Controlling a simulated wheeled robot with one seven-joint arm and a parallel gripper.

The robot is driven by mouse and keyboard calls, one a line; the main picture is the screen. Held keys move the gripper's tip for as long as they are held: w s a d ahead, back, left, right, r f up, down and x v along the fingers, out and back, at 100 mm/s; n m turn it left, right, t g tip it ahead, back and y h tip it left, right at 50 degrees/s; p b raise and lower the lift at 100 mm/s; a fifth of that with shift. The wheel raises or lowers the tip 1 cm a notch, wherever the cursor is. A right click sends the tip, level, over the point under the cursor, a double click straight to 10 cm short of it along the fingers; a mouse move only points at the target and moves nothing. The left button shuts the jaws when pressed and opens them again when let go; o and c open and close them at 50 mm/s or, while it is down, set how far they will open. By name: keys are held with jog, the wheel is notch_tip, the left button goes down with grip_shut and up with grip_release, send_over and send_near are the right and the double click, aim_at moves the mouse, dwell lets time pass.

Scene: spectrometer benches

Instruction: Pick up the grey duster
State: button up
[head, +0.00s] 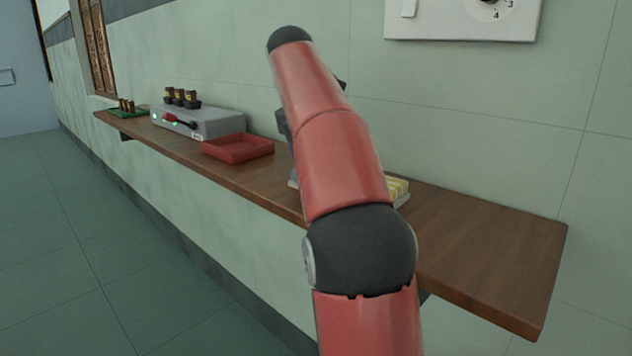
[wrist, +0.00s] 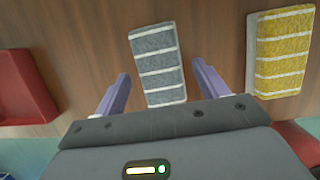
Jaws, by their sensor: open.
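The grey duster (wrist: 158,65), a flat grey pad with white stripes, lies on the wooden shelf in the wrist view. My gripper (wrist: 163,82) is open, with its two purple fingers apart on either side of the duster's near end in the picture. I cannot tell from this view how high the fingers are above the shelf. In the head view my arm hides most of the duster's place, and the gripper itself is largely hidden behind the arm.
A yellow striped duster (wrist: 283,52) lies to the right; it also shows in the head view (head: 398,188). A red tray (head: 238,148), a grey instrument (head: 215,123) and a green tray (head: 128,113) stand further left. The shelf's right end (head: 490,245) is clear.

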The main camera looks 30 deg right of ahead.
jog(key=shift+d+f, duration=0.15)
jog(key=shift+f, duration=0.2)
jog(key=shift+w, duration=0.1)
jog(key=shift+c, duration=0.3)
jog(key=c, duration=1)
jog(key=shift+r, duration=0.1)
jog(key=shift+c, duration=0.2)
